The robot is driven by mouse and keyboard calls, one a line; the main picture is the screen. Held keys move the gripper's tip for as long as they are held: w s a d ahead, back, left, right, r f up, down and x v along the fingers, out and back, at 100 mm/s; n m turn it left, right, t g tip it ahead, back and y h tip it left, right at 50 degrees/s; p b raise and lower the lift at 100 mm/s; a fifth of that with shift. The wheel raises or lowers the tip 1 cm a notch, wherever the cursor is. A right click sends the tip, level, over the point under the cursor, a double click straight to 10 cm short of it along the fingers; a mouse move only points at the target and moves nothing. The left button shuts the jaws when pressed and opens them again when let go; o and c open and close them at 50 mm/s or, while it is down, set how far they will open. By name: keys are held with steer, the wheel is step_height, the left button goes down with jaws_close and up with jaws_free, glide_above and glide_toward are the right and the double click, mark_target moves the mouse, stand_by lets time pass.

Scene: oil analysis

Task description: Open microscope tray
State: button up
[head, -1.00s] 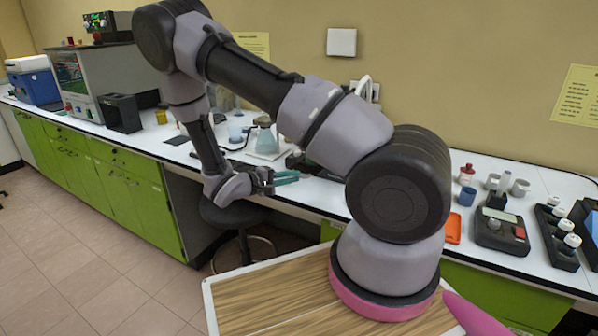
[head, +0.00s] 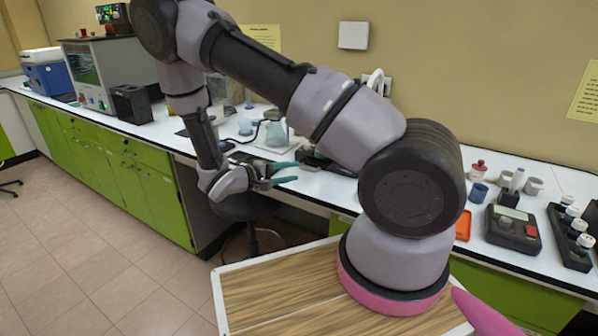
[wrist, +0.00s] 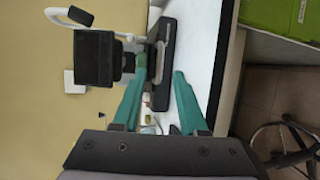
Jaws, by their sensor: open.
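My gripper (head: 297,172) has teal fingers, set apart with nothing between them, over the front edge of the bench. In the wrist view my gripper (wrist: 162,76) points at a dark device, seen sideways. It has a black box-shaped head (wrist: 95,58), a white curved part (wrist: 66,17) and a black base with a pale slot (wrist: 164,60). This looks like the microscope; I cannot clearly make out its tray. The base lies beyond the fingertips, apparently not touched. In the head view my arm hides most of it; only a white hooked part (head: 375,80) rises behind.
The white bench (head: 150,132) has green cabinets (head: 135,185) and a stool (head: 245,205) underneath. A flask (head: 276,134) stands left of the device. A black meter (head: 513,228), an orange tray (head: 463,226) and small cups stand at right. Floor is clear at left.

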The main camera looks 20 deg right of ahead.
steer(key=v, duration=0.7)
steer(key=s+d+r+m+t+y, duration=0.1)
steer(key=s+r+y, duration=0.4)
steer(key=r, duration=0.7)
steer(key=s+d+r+m+t+y, duration=0.1)
steer(key=s+r+m+y, duration=0.3)
steer(key=r, duration=0.7)
steer(key=s+d+r+m+t+y, duration=0.1)
steer(key=s+d+r+m+y, duration=0.2)
steer(key=s+r+y, duration=0.5)
step_height(320, 180, up, 5)
steer(key=shift+s+f, duration=0.2)
steer(key=shift+s, duration=0.1)
stand_by(0.6)
